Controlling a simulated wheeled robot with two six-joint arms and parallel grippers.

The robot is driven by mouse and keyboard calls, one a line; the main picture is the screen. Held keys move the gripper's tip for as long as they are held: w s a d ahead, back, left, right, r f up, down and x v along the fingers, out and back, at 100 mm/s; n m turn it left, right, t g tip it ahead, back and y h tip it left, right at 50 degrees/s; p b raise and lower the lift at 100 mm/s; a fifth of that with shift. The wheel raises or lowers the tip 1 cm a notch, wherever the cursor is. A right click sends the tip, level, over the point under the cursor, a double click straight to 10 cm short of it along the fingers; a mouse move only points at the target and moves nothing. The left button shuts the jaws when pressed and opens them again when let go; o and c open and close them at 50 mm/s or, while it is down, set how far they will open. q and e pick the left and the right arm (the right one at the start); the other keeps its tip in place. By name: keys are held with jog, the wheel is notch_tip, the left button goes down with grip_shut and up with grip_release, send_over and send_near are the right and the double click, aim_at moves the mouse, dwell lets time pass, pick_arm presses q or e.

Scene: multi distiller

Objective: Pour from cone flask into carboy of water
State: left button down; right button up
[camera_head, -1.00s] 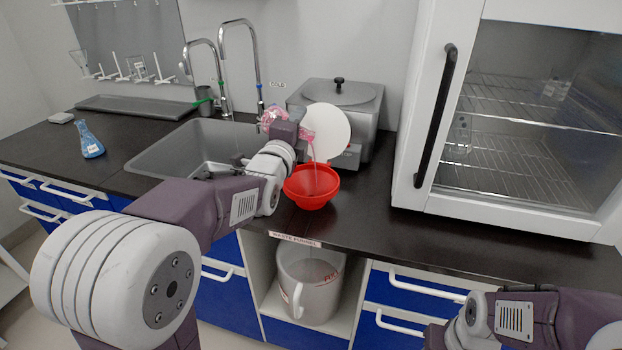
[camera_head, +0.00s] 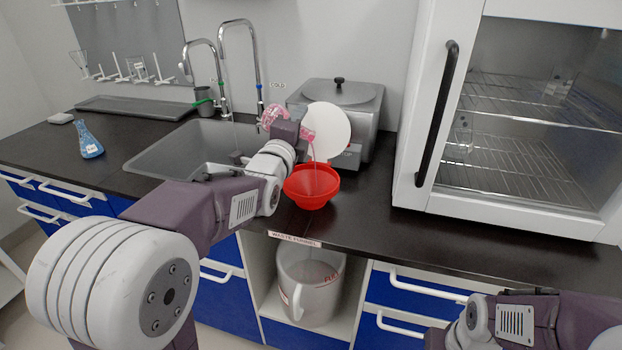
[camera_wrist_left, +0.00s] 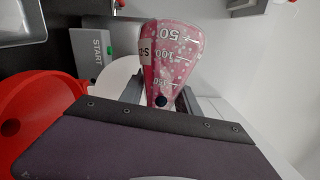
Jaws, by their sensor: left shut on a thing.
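A cone flask (camera_head: 272,115) with pink liquid is held tilted in my left gripper (camera_head: 288,131). Its graduated wall also shows close up in the left wrist view (camera_wrist_left: 172,55). My left gripper is shut on it, and arm parts hide some of it. A thin pink stream falls from the flask's right side into a red funnel (camera_head: 311,190) set in the counter. A pale, see-through jug with a handle (camera_head: 313,298) stands on the open shelf under the funnel, with pinkish content. My right arm enters at the lower right; its gripper is out of view.
A blue-filled flask (camera_head: 88,142) stands on the counter's left. A sink (camera_head: 150,160) with taps lies behind my left arm. A lidded metal device (camera_head: 365,105) and a white disc (camera_head: 328,131) are behind the funnel. A glass-door cabinet (camera_head: 540,120) stands right.

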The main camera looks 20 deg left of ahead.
pick_arm(q)
jog(key=shift+f+m+b, duration=0.1)
jog(key=shift+m+b, duration=0.2)
jog(key=shift+b, duration=0.25)
dwell(0.4)
dwell(0.4)
jog(key=shift+d+f+b, duration=0.1)
jog(key=shift+b, duration=0.35)
dwell(0.8)
